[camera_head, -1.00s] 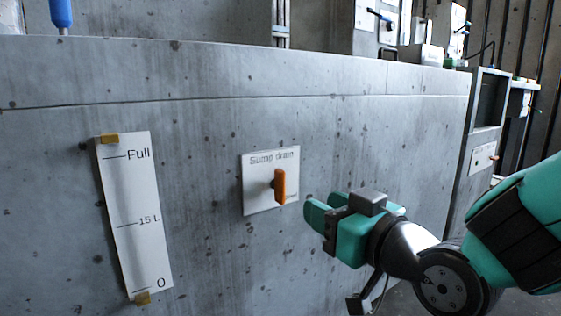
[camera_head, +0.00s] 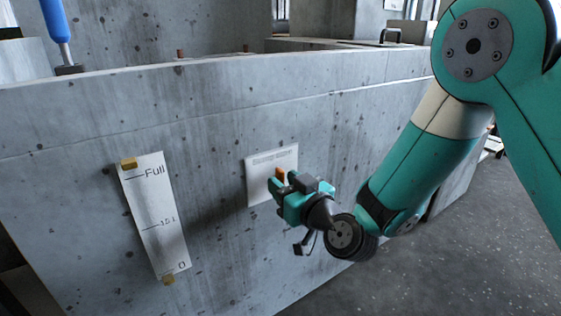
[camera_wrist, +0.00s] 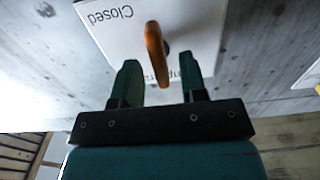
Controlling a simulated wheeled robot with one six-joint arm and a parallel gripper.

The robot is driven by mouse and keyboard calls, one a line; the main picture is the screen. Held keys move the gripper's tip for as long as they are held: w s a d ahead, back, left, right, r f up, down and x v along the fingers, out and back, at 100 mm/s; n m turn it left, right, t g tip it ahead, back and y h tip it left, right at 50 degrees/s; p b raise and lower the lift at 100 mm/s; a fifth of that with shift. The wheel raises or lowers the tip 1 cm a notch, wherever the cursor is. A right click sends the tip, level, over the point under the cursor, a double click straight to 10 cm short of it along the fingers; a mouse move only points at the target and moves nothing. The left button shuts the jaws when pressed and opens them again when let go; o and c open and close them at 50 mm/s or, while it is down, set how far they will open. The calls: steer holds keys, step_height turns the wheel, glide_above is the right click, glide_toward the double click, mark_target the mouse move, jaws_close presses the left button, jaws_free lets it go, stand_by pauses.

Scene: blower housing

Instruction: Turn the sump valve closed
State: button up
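The sump valve is an orange handle (camera_head: 280,173) on a white plate (camera_head: 258,184) set on the front of the concrete wall. My gripper (camera_head: 285,183) is at the plate and hides most of the handle in the head view. In the wrist view the handle (camera_wrist: 155,50) stands out from the plate (camera_wrist: 197,22), which bears the word "Closed", seen upside down. My two teal fingers (camera_wrist: 159,64) are open, one on each side of the handle's near end. A gap shows on both sides, so they are not closed on it.
A level gauge strip (camera_head: 152,207) marked Full, 15 L and 0 hangs on the wall to the left. A blue-handled tool (camera_head: 54,22) stands at the wall's top left. Open floor (camera_head: 450,235) lies to the right.

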steer(key=shift+p+x, duration=0.6)
steer(key=shift+x, duration=0.25)
steer(key=shift+c, duration=0.2)
jaws_close()
